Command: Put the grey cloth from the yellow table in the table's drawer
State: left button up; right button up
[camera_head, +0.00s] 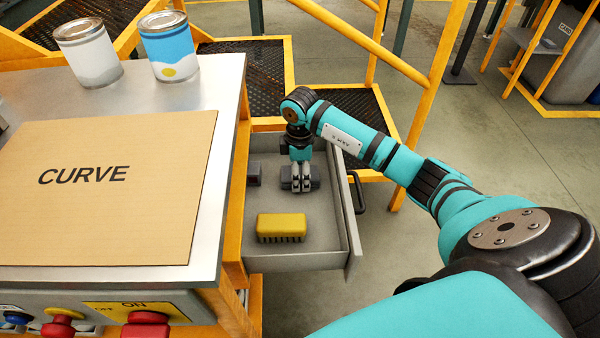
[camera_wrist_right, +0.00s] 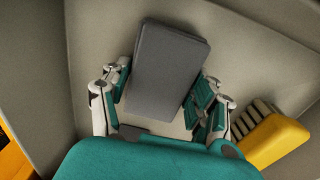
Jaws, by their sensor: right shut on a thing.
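The grey cloth (camera_wrist_right: 166,62) is a folded grey block between the fingers of my right gripper (camera_wrist_right: 160,98) in the right wrist view. In the head view my right gripper (camera_head: 301,186) points down inside the open drawer (camera_head: 300,262), with part of the grey cloth (camera_head: 314,178) showing around its fingertips. The gripper is shut on the cloth. Whether the cloth touches the drawer floor is hard to tell. The yellow table (camera_head: 232,215) has a metal top and stands at the left. My left gripper is not in view.
A yellow brush (camera_head: 281,226) lies in the drawer's front part; it also shows in the wrist view (camera_wrist_right: 270,140). A dark object (camera_head: 254,172) sits at the drawer's left. A cardboard sheet (camera_head: 110,215) and two cans (camera_head: 168,46) (camera_head: 88,50) are on the tabletop. Yellow railings stand behind.

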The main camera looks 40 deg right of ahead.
jog(key=shift+f, duration=0.1)
jog(key=o, duration=1.1)
jog(key=shift+f, duration=0.1)
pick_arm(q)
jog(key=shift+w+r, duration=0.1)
pick_arm(e)
jog(key=shift+r, duration=0.35)
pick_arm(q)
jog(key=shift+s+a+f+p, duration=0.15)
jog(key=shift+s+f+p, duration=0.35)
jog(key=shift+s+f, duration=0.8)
pick_arm(e)
jog(key=shift+r, duration=3.6)
